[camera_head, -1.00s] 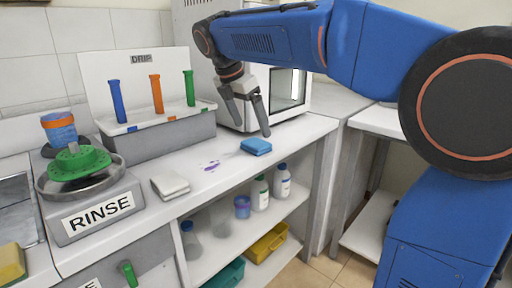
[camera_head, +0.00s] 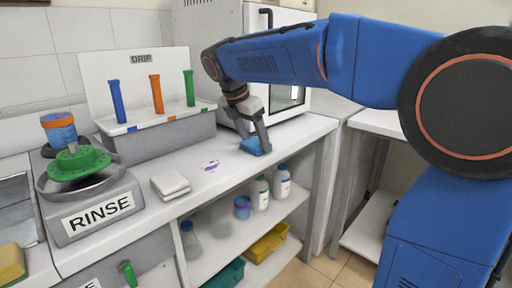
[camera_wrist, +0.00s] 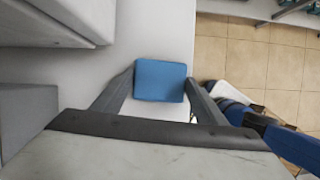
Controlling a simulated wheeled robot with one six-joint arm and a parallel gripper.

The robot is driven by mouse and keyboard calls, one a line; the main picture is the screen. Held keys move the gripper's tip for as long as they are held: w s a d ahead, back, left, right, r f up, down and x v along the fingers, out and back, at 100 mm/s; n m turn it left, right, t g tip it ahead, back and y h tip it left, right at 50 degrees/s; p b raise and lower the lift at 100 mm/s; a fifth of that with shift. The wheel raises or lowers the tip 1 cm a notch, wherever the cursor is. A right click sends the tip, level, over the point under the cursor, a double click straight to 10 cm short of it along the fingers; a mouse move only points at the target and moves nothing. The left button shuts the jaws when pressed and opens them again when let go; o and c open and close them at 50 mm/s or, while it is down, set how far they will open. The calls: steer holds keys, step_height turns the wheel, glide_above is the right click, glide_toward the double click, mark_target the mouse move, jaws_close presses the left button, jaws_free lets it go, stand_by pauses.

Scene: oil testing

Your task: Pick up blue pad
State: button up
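The blue pad (camera_head: 251,146) lies on the white counter, near its front edge, right of a purple stain. My gripper (camera_head: 257,146) has come down over it, with one finger on each side. In the wrist view the pad (camera_wrist: 160,81) sits between the fingertips of my gripper (camera_wrist: 161,76), and both tips appear to touch its side edges. In the head view the near finger hides part of the pad. The pad still appears to be at counter height.
A white oven-like cabinet (camera_head: 293,60) stands close behind the gripper. Bottles (camera_head: 282,183) stand on the shelf below.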

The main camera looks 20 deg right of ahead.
mark_target(253, 143)
steer(key=c, duration=0.3)
step_height(253, 143, up, 10)
stand_by(0.6)
steer(key=shift+o, duration=0.3)
steer(key=shift+a, duration=0.1)
